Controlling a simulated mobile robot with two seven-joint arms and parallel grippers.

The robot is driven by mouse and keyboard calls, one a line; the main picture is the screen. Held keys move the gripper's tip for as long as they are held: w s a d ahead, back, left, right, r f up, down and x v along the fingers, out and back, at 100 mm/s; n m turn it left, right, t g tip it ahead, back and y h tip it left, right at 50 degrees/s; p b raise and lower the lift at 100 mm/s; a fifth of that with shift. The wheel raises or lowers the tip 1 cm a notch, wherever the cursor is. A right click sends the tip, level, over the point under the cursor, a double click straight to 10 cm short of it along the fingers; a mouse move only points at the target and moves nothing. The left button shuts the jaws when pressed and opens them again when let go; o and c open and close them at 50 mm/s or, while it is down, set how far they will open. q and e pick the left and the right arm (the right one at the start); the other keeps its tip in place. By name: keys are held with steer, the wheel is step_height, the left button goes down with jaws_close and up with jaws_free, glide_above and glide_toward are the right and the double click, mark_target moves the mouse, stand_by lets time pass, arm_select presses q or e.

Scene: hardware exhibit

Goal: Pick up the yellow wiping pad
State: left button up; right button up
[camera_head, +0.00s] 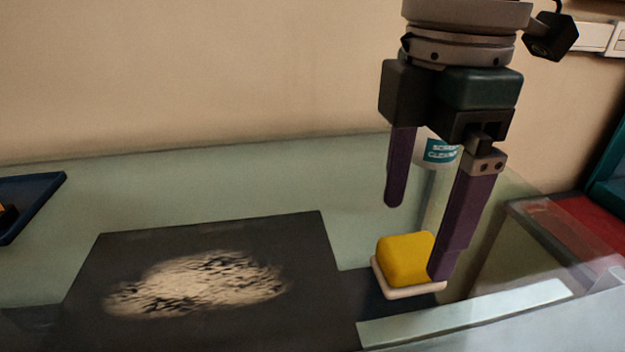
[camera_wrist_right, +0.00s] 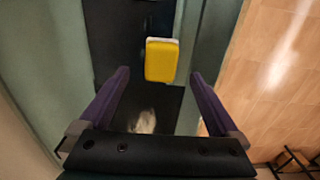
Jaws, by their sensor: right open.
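The yellow wiping pad (camera_head: 403,258) has a pale base and lies on a dark patch near the right part of the glass table. In the right wrist view the pad (camera_wrist_right: 161,61) shows ahead, between and beyond the fingertips. My right gripper (camera_head: 415,240) points down with its purple fingers spread. One finger overlaps the pad's right edge in the head view; the other hangs higher, to the pad's upper left. No grip on the pad shows. My right gripper (camera_wrist_right: 159,75) is open and empty in the wrist view. My left gripper is not in view.
A dark mat (camera_head: 317,290) with a pale, speckled smear (camera_head: 200,283) lies left of the pad. A white bottle (camera_head: 436,152) labelled cleaner stands behind the right gripper, partly hidden. A blue tray (camera_head: 40,200) is at the left edge. The table's right edge is close to the pad.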

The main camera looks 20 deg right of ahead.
mark_target(415, 248)
steer(key=f, duration=0.4)
steer(key=shift+s+d+f, duration=0.15)
steer(key=shift+d+f, duration=0.15)
steer(key=shift+c, duration=0.3)
steer(key=c, duration=1.4)
